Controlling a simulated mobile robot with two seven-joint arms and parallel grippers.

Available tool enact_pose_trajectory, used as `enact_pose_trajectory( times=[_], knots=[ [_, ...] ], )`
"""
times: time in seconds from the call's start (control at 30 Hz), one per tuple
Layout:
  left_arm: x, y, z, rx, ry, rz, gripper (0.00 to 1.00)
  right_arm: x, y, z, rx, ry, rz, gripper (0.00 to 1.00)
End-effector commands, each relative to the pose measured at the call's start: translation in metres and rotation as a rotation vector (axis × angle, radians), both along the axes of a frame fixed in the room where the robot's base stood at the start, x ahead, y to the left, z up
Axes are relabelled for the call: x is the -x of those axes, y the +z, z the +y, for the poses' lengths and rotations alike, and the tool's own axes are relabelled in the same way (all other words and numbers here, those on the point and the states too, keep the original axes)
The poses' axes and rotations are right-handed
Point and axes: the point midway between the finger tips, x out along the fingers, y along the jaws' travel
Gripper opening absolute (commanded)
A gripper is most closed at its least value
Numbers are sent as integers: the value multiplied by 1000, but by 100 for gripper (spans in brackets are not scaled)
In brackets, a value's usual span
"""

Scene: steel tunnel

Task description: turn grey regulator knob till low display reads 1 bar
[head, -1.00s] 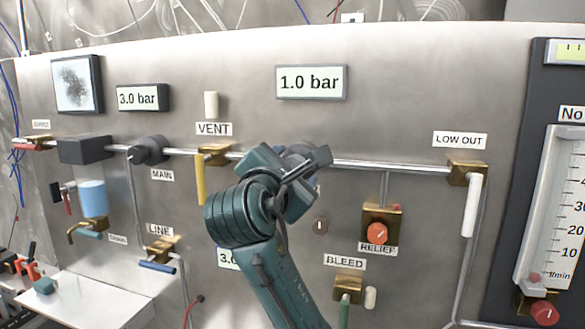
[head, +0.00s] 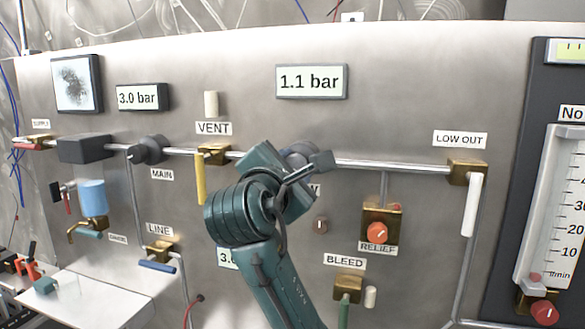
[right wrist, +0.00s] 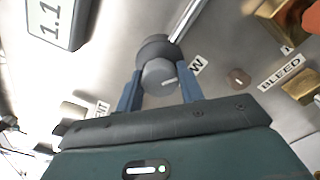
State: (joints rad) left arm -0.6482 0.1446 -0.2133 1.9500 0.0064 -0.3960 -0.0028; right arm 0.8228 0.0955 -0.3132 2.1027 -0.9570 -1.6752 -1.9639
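The grey regulator knob (right wrist: 158,74), with a white mark on its face, sits on the pipe and shows in the right wrist view. My right gripper (right wrist: 161,82) has its two blue fingers on either side of the knob, closed against it as far as I can see. In the head view my right gripper (head: 300,160) hides most of the knob. The upper middle display (head: 311,82) reads 1.1 bar; part of it, "1.1", shows in the right wrist view (right wrist: 52,22). A label beside the knob is mostly hidden, only a "W" showing. My left gripper is not in view.
A dark MAIN knob (head: 150,150) and a 3.0 bar display (head: 142,97) are to the left. The VENT valve (head: 212,155) is close left of my gripper. The RELIEF valve (head: 379,228), BLEED valve (head: 348,288) and LOW OUT valve (head: 467,175) are to the right.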

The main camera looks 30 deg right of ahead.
Motion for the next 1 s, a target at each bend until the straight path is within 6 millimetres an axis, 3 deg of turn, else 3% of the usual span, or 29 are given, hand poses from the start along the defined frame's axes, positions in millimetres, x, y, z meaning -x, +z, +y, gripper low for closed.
enact_pose_trajectory(
  times=[0.27,0.57,0.73,1.0],
  knots=[
    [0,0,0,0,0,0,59,0,0,0,1,0,1,59],
    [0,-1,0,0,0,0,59,3,0,3,1,1,0,59],
    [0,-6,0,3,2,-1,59,18,-2,22,0,4,-3,59],
    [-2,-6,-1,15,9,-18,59,58,-2,69,-1,6,-2,59]
  ],
)
